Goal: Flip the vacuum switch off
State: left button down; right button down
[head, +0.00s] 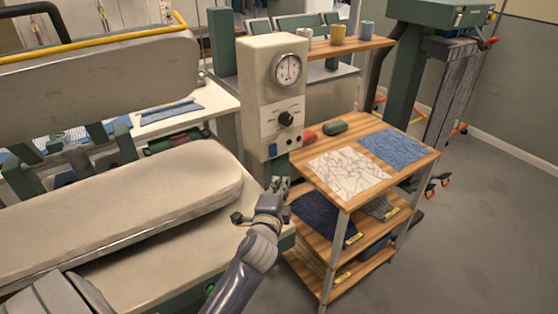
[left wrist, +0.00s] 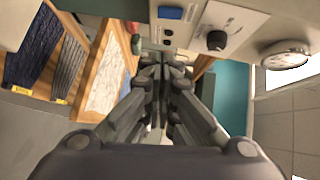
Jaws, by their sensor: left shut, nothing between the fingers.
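A cream control box (head: 256,85) stands on the press with a round gauge (head: 287,70) at its top and a black knob (head: 286,119) below. A blue rocker switch (head: 273,150) sits low on its front, with small dark round controls beside it. Which control is the vacuum switch cannot be read. My left gripper (head: 279,184) is shut and empty, just below the box's lower edge. In the left wrist view, the shut fingertips (left wrist: 163,62) point at the panel's edge, close to the dark controls and apart from the blue switch (left wrist: 170,13). My right gripper is not in view.
A wooden-shelved cart (head: 415,150) with folded cloths stands right of the box. A red item (head: 309,138) and a green item (head: 335,128) lie near its back edge. The padded press board (head: 120,215) fills the left. The floor at right is clear.

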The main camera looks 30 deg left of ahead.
aim_at(273, 150)
pick_arm(q)
jog(key=s+a+p+x, duration=0.1)
jog(key=a+p+x, duration=0.1)
jog(key=x, duration=1)
jog(key=shift+w+a+p, duration=0.3)
jog(key=shift+a+p, duration=0.25)
jog(key=shift+f, duration=0.15)
jog(key=b, duration=0.3)
jog(key=shift+w+a+f+m+t, duration=0.15)
jog(key=shift+a+m+t, duration=0.15)
jog(key=shift+t, duration=0.1)
